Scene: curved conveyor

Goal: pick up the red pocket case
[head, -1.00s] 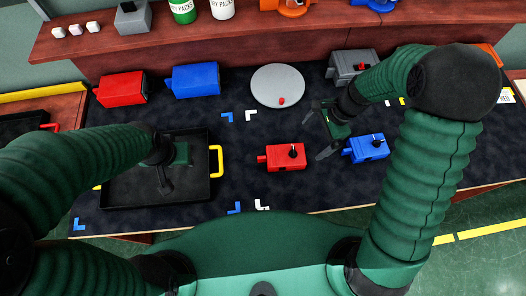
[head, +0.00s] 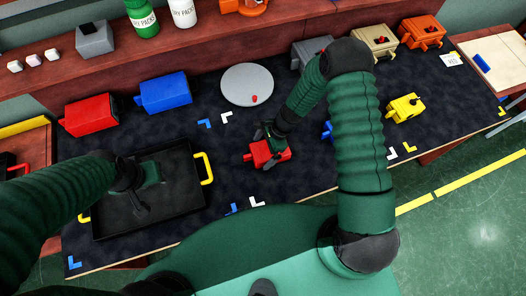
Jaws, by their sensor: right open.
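A small red case (head: 278,158) lies on the dark mat, below the round grey plate in the head view. My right gripper (head: 268,146) is over it, with its jaws open at the case; the gripper hides part of the top, and I cannot tell whether the fingers touch it. A larger red box (head: 90,115) stands at the back left of the mat. My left gripper (head: 139,203) hangs over the black tray (head: 196,205); its finger opening is unclear.
A blue box (head: 164,93) stands at the back left. The grey plate (head: 247,75) bears a small red piece. A small blue case (head: 326,131) is mostly hidden behind my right arm. A yellow case (head: 405,108) is to the right. A raised wooden shelf (head: 270,38) runs behind.

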